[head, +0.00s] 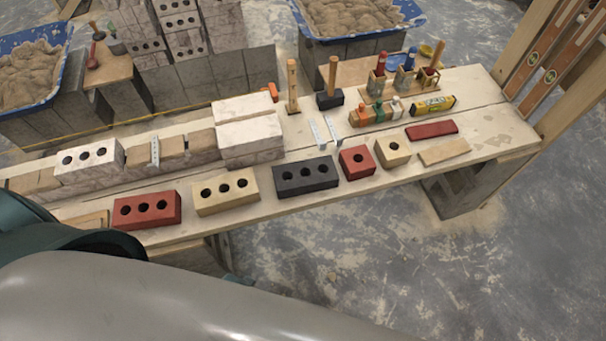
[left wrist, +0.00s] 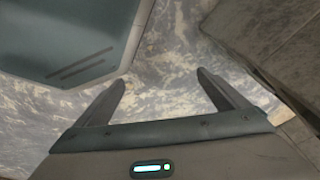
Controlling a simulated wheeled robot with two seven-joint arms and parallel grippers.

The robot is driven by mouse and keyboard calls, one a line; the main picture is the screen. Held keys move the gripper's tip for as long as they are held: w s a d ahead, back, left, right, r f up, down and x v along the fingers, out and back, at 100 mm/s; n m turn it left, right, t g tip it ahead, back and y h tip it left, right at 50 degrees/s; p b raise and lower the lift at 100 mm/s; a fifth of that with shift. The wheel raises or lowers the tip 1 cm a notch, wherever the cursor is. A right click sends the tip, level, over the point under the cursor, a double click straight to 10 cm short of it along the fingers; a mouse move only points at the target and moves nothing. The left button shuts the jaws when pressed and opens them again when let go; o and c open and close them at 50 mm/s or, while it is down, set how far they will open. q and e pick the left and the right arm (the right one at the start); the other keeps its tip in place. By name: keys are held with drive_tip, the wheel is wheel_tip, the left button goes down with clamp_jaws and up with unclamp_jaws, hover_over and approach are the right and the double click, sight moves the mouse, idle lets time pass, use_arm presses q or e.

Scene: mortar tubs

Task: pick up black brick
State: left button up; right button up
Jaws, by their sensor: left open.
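The black brick (head: 306,177), with three holes in its face, lies on the wooden bench (head: 480,125) near its front edge. It sits between a cream three-hole brick (head: 226,192) on the left and a small red one-hole brick (head: 357,162) on the right. My left gripper shows in the left wrist view (left wrist: 160,90); its two fingers are apart with nothing between them, over the grey floor. The brick is not seen in that view. Neither gripper shows in the head view, where a large part of my own body covers the lower left.
A red three-hole brick (head: 147,210) and a small cream brick (head: 393,149) share the front row. White blocks (head: 249,139) stand behind the black brick. A mallet (head: 330,98) and a tool holder (head: 400,85) stand farther back. Spirit levels (head: 548,65) lean at right.

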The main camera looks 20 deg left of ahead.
use_arm(q)
drive_tip(key=w+d+r+p, duration=0.1)
drive_tip(key=w+r, duration=0.2)
drive_tip(key=r, duration=0.8)
drive_tip(key=w+r+m+t+p, duration=0.1)
drive_tip(key=w+r, duration=0.2)
drive_tip(key=r, duration=0.7)
drive_tip(key=w+d+r+p, duration=0.1)
drive_tip(key=w+r, duration=0.3)
drive_tip(key=r, duration=0.7)
drive_tip(key=w+r+m+h, duration=0.1)
drive_tip(key=w+r+m, duration=0.3)
drive_tip(key=w, duration=0.7)
drive_tip(key=w+a+r+m+h, duration=0.1)
drive_tip(key=w+r+m, duration=0.3)
drive_tip(key=w, duration=0.6)
drive_tip(key=shift+w+a+r+g+h, duration=0.2)
drive_tip(key=shift+w+g+h, duration=0.2)
drive_tip(key=shift+h, duration=0.4)
drive_tip(key=shift+f, duration=0.15)
drive_tip(key=p, duration=0.2)
hover_over(303, 172)
drive_tip(key=s+a, duration=0.1)
drive_tip(key=a, duration=0.1)
wheel_tip(303, 172, down, 10)
drive_tip(key=shift+r, duration=0.15)
drive_tip(key=shift+w+d+f, duration=0.15)
drive_tip(key=shift+f, duration=0.5)
drive_tip(key=shift+d+f+p, duration=0.1)
drive_tip(key=shift+p, duration=0.25)
